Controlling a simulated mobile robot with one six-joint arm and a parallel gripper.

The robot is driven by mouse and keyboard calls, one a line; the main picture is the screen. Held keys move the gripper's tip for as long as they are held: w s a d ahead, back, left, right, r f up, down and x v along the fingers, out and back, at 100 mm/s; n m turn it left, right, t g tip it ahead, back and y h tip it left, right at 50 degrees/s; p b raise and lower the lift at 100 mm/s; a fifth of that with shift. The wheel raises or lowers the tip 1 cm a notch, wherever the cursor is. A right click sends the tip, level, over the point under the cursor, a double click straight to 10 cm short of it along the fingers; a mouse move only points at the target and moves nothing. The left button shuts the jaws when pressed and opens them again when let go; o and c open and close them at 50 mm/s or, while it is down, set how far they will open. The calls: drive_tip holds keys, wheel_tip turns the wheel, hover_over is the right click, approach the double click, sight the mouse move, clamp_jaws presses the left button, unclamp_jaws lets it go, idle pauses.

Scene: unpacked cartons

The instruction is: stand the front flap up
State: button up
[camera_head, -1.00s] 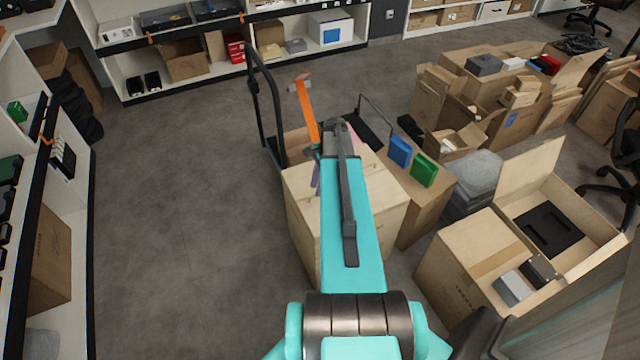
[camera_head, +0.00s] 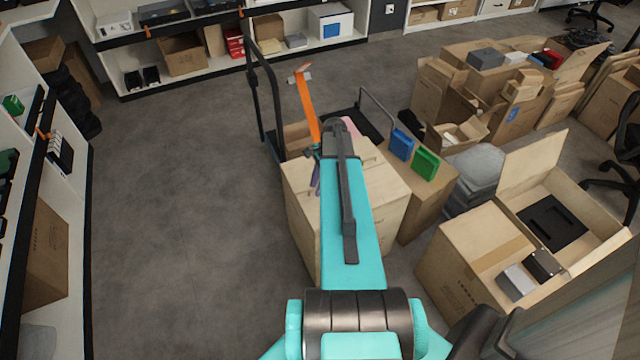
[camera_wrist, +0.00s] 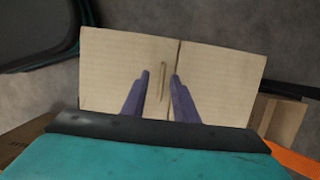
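A cardboard carton (camera_head: 303,235) stands on the floor in the middle of the head view, partly hidden by my arm. Its top looks closed in the wrist view (camera_wrist: 220,85), with two flat panels meeting at a dark seam. Which panel is the front flap I cannot tell. A short narrow slit or raised strip shows on the left panel near the seam. My gripper (camera_wrist: 160,76) has two purple fingers, apart with nothing between them, over the carton top. Whether they touch it is unclear. In the head view only a bit of purple finger (camera_head: 316,178) shows.
A carton (camera_head: 425,205) with blue and green boxes (camera_head: 425,163) stands just right. An open carton (camera_head: 470,255) stands farther right. A black cart (camera_head: 262,100) is behind. Shelves (camera_head: 70,230) line the left. The floor (camera_head: 170,200) at left is clear.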

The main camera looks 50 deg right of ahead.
drive_tip(key=shift+w+f, duration=0.15)
drive_tip(key=shift+f, duration=0.65)
drive_tip(key=shift+c, duration=1.1)
